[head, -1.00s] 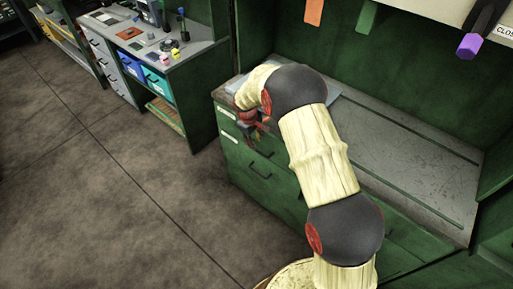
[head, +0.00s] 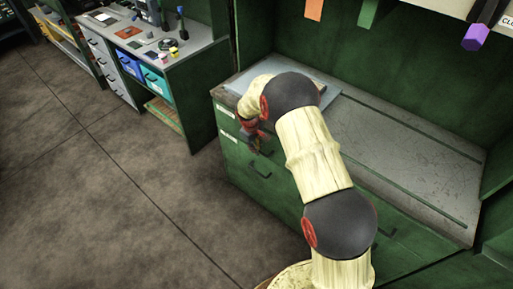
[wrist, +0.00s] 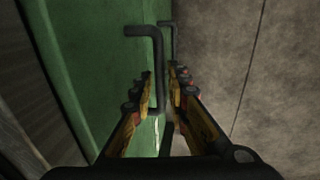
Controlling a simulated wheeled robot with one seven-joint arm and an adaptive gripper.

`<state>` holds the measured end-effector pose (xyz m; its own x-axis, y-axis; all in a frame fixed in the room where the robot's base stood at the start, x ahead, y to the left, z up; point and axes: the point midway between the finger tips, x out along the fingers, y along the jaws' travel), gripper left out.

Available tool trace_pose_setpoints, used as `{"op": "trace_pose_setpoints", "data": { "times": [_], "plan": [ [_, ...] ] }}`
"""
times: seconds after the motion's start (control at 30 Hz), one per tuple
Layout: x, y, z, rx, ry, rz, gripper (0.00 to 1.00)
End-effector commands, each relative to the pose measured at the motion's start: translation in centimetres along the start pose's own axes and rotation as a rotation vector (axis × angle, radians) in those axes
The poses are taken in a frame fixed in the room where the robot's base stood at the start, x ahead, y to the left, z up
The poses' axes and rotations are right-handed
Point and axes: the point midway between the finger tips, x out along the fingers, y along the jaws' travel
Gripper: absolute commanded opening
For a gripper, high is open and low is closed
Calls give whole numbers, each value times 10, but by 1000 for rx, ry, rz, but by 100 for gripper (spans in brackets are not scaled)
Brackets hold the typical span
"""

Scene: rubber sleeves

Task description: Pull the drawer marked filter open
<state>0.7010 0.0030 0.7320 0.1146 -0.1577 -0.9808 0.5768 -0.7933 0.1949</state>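The green drawer cabinet (head: 236,164) stands below the worktop, with white label strips (head: 226,110) at the left of its drawers; their writing is too small to read, so I cannot tell which is marked filter. My gripper (head: 256,140) is at the upper left of the cabinet front. In the wrist view my gripper (wrist: 161,85) is open, its yellow and black fingers on either side of a dark bar handle (wrist: 158,60) on the green front. The handle runs between the fingers, with no clear sign of a grip. A second handle (wrist: 174,28) shows beyond it.
A lower drawer handle (head: 261,172) shows below my gripper. The grey worktop (head: 400,145) above has a flat plate (head: 334,92) on it. A bench (head: 185,52) with blue bins stands at the back left. The floor (head: 110,190) left of the cabinet is clear.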

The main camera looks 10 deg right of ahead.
Motion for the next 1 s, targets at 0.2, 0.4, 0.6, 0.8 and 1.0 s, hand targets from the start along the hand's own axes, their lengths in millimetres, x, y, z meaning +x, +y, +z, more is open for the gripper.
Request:
{"op": "trace_pose_setpoints", "data": {
  "times": [0.2, 0.4, 0.6, 0.8, 1.0],
  "plan": [
    [0, 0, 0, 0, 0, 0, 2],
    [0, 0, 0, 0, 0, 0, 0],
    [0, 0, 0, 0, 0, 0, 0],
    [0, 0, 0, 0, 0, 0, 0],
    [0, -2, 0, -1, 0, 0, 0]
  ]
}}
